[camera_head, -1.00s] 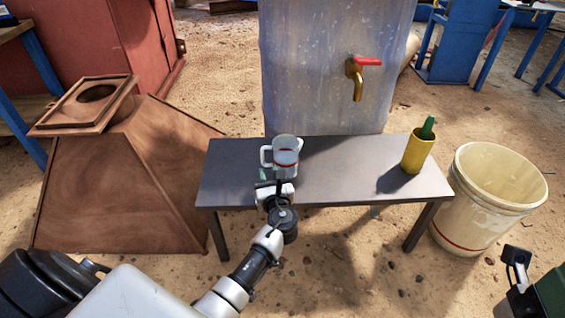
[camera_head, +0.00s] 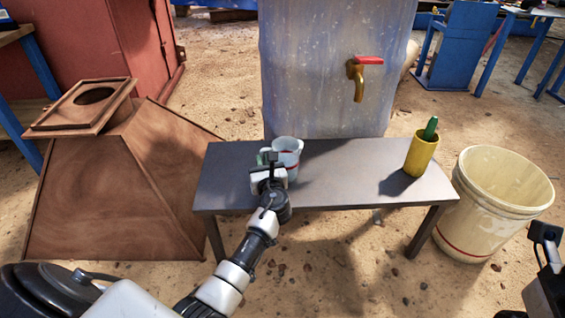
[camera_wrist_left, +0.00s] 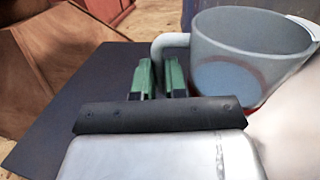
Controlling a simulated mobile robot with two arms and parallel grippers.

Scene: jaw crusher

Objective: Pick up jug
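The jug (camera_head: 289,148), pale blue-grey with a red band, stands upright on the dark table (camera_head: 330,185), left of its middle. Its handle faces left. My left gripper (camera_head: 267,157) is at the handle side, partly covering the jug's left side. In the left wrist view the jug (camera_wrist_left: 248,45) is at the upper right, and the green fingers of my left gripper (camera_wrist_left: 159,75) are close together with the handle between them. They look shut on it; the contact itself is hard to see. My right gripper (camera_head: 546,240) shows only partly at the right edge.
A yellow cup (camera_head: 420,155) holding a green object stands at the table's right. A tank with a red-handled tap (camera_head: 357,80) stands behind the table. A cream bucket (camera_head: 495,215) is on the right, a brown hopper (camera_head: 110,190) on the left. The table's middle is clear.

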